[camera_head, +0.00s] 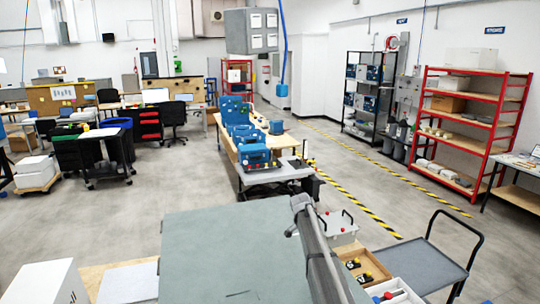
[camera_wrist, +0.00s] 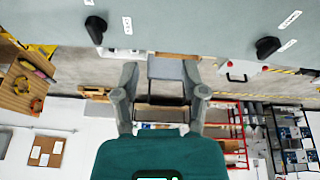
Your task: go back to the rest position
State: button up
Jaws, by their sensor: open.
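My gripper (camera_wrist: 160,76) shows in the wrist view with its two grey fingers spread well apart. Nothing is held between them; only distant floor and furniture show in the gap. The wrist view looks upside down, with the room's wall towards the bottom. In the head view a grey part of my arm (camera_head: 322,252) rises at the lower middle, in front of a grey-green surface (camera_head: 225,250). The fingertips cannot be made out in the head view.
A flat cart (camera_head: 420,262) stands at the lower right, beside wooden boxes (camera_head: 362,266) and a white box with handles (camera_head: 338,228). A table with blue analysers (camera_head: 252,157) stands ahead. A red shelf (camera_head: 462,125) is on the right.

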jog(key=s+f+n+y+b, duration=0.15)
jog(key=s+n, duration=0.45)
jog(key=s, duration=1.3)
jog(key=s+f+n+y, duration=0.15)
jog(key=s+n, duration=0.55)
jog(key=s, duration=1.1)
notch_tip(320, 180, down, 16)
jog(key=s+g+b, duration=0.1)
jog(key=s+b, duration=0.1)
jog(key=b, duration=1.4)
jog(key=shift+s+a+f+y+b, duration=0.15)
jog(key=shift+s+y+b, duration=0.15)
jog(key=shift+y+b, duration=0.1)
